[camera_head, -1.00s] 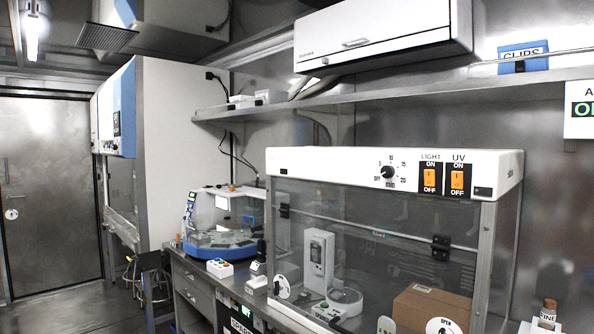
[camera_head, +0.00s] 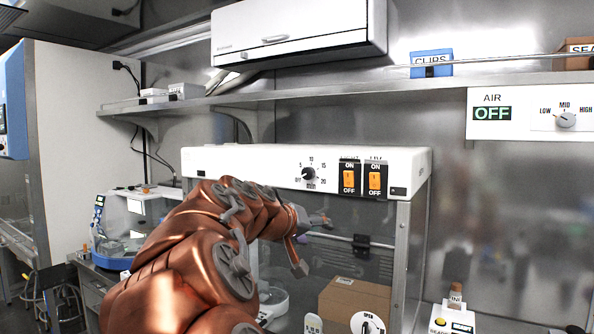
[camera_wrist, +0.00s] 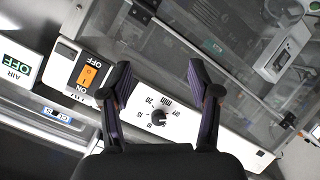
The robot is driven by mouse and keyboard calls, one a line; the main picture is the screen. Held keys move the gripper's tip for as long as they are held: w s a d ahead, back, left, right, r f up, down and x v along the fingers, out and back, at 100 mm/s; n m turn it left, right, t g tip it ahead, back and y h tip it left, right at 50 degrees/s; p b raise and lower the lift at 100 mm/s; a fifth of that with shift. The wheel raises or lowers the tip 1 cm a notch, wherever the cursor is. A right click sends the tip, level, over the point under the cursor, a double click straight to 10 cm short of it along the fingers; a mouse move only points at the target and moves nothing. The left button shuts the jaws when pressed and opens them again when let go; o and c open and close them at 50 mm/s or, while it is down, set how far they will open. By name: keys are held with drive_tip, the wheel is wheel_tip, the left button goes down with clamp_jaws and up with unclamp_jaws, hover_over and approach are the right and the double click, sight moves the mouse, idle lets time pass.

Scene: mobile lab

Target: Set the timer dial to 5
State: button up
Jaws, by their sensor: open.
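The timer dial (camera_head: 308,174) is a small black knob on the white top panel of the glass-fronted cabinet. Its scale reads OFF, 5, 10, 15, 20 and min. It shows upside down in the wrist view (camera_wrist: 158,117), between my fingers. The setting it points to is too small to read surely. My gripper (camera_wrist: 160,66) is open and empty, its two dark fingers on either side of the dial in the picture. I see no contact with the dial. In the head view my copper arm reaches up in front of the cabinet, below the dial.
The orange LIGHT switch (camera_head: 349,179) and UV switch (camera_head: 375,180) sit right of the dial. A metal shelf (camera_head: 290,93) runs above the cabinet. An AIR panel (camera_head: 530,113) is on the right wall. A cardboard box (camera_head: 350,303) shows behind the glass.

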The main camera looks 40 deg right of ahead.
drive_tip(key=w+d+r+h, duration=0.3)
drive_tip(key=w+r, duration=0.3)
drive_tip(key=r, duration=0.1)
drive_tip(key=n+t+h+p, duration=0.1)
drive_tip(key=n+t, duration=0.1)
approach(306, 175)
drive_tip(key=d, duration=0.3)
drive_tip(key=shift+w+r+p+x, duration=0.15)
drive_tip(key=shift+p+x, duration=0.35)
drive_tip(key=shift+x, duration=0.65)
drive_tip(key=shift+w+p+x, duration=0.15)
drive_tip(key=shift+p+x, duration=0.3)
drive_tip(key=shift+x, duration=0.75)
drive_tip(key=shift+w+r+p+x, duration=0.15)
drive_tip(key=shift+p+x, duration=0.35)
drive_tip(key=shift+x, duration=0.65)
drive_tip(key=shift+a+f, duration=0.1)
drive_tip(key=shift+c, duration=0.2)
drive_tip(key=c, duration=1.1)
drive_tip(key=shift+f+m+b, duration=0.2)
drive_tip(key=shift+m+b, duration=0.2)
drive_tip(key=shift+b, duration=0.4)
